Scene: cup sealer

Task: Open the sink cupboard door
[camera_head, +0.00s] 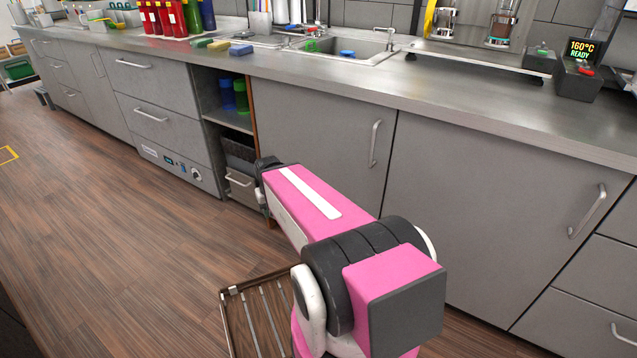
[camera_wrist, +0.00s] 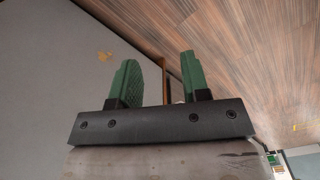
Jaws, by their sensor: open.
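The sink cupboard door (camera_head: 310,125) is a flat grey panel below the sink, and it looks closed. Its upright silver bar handle (camera_head: 375,143) is near the door's right edge. My pink arm reaches in front of the door's lower left part, and its far end is by the door's left side. My gripper's fingers are hidden in the head view. In the wrist view my gripper (camera_wrist: 157,65) shows two green fingers apart with nothing between them. No handle shows there.
The sink (camera_head: 345,48) is set in the grey counter above. Left of the door is an open shelf (camera_head: 207,98) with blue and green cups. Another cupboard door (camera_head: 480,200) adjoins on the right. The left floor is clear.

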